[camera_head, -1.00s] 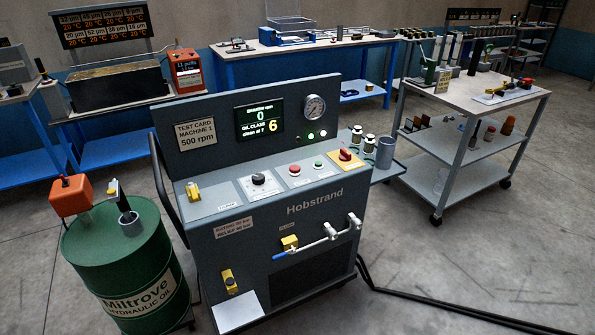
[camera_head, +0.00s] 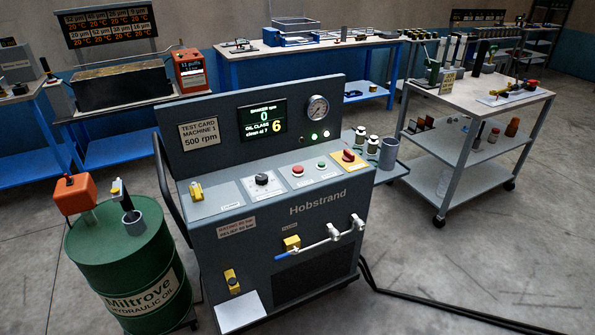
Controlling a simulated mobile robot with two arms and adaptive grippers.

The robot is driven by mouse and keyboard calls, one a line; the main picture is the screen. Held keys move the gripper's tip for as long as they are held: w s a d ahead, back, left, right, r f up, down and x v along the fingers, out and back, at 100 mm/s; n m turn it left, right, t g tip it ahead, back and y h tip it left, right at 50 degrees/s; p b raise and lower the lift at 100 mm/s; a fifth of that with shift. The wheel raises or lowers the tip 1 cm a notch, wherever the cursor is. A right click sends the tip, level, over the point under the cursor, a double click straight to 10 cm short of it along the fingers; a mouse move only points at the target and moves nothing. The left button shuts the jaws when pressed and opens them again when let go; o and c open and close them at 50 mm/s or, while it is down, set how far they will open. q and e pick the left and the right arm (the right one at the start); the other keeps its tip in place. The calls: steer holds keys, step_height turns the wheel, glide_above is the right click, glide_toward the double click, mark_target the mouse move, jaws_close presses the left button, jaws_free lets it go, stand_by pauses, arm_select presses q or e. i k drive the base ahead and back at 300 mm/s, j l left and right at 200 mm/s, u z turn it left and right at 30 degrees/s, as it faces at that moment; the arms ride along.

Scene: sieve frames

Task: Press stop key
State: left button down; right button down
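The grey Hobstrand test machine (camera_head: 300,235) stands in the middle of the view. On its sloped panel sit a red round button (camera_head: 297,170) and, just right of it, a green round button (camera_head: 321,165). The labels under them are too small to read, so I cannot tell for certain which is the stop key. The machine's display (camera_head: 262,122) shows 0 and 6. Nothing covers the buttons. Neither of my grippers is in view.
The panel also has a black dial (camera_head: 262,179), a red-and-yellow rotary switch (camera_head: 348,157) and a yellow latch (camera_head: 197,191). A green oil drum (camera_head: 122,262) stands at left, a wheeled cart (camera_head: 477,100) at right. A black hose crosses the floor at lower right.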

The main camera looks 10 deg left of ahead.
mark_target(298, 169)
steer(key=i+u, duration=0.1)
steer(key=u, duration=0.65)
steer(key=i+l+u, duration=0.45)
steer(key=l, duration=0.15)
steer(key=l+u, duration=0.25)
steer(key=i+l+u, duration=0.2)
steer(key=l, duration=0.25)
steer(key=i+l, duration=0.1)
steer(key=l, duration=0.25)
steer(key=i+l, duration=0.1)
steer(key=l, duration=0.6)
steer(key=i+u, duration=0.05)
